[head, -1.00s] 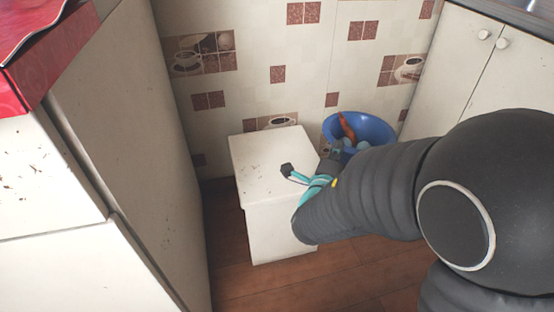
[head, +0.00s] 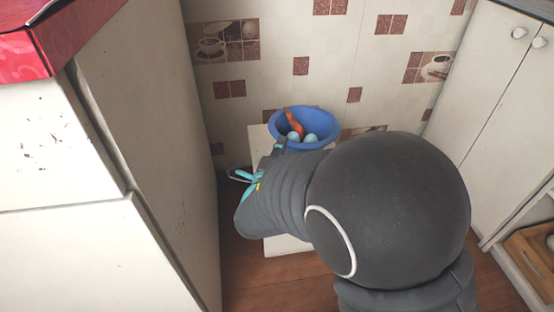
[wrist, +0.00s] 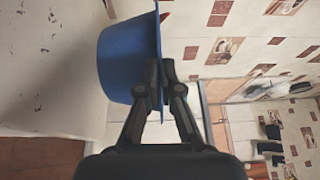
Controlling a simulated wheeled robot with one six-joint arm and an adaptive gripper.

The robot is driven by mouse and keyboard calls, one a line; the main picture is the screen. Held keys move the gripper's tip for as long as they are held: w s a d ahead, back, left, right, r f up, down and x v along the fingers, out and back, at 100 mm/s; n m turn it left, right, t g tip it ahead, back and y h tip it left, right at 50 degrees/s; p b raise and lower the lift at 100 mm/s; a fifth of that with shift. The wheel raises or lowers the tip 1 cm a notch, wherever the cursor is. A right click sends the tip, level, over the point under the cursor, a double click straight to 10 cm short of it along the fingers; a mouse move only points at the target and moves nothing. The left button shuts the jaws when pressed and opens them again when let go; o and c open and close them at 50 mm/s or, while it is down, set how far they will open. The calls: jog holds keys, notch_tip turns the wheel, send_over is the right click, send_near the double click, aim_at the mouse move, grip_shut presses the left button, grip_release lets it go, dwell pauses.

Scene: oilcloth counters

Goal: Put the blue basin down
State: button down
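The blue basin (head: 322,139) is over the white box-like stool (head: 287,245) near the tiled wall. In the head view my arm hides most of the gripper and much of the stool. I cannot tell whether the basin's bottom touches the stool top.
A white cabinet (head: 150,130) with a red cloth-covered top (head: 60,35) stands close on the left. White cupboards (head: 490,110) stand on the right, with an open shelf holding a wooden tray (head: 530,250). Brown wooden floor (head: 270,295) shows around the stool.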

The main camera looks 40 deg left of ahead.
jog(key=shift+s+a+f+b, duration=0.1)
jog(key=shift+a+f+b, duration=0.1)
jog(key=shift+f, duration=0.55)
jog(key=shift+s+a+f+b, duration=0.1)
jog(key=shift+a+f+b, duration=0.05)
jog(key=shift+f, duration=0.65)
jog(key=shift+a+f+b, duration=0.15)
jog(key=shift+a+f, duration=0.05)
jog(key=shift+f, duration=0.7)
jog(key=c, duration=1.3)
grip_release()
jog(key=shift+s, duration=0.15)
jog(key=p+v, duration=0.1)
jog(key=v, duration=1.1)
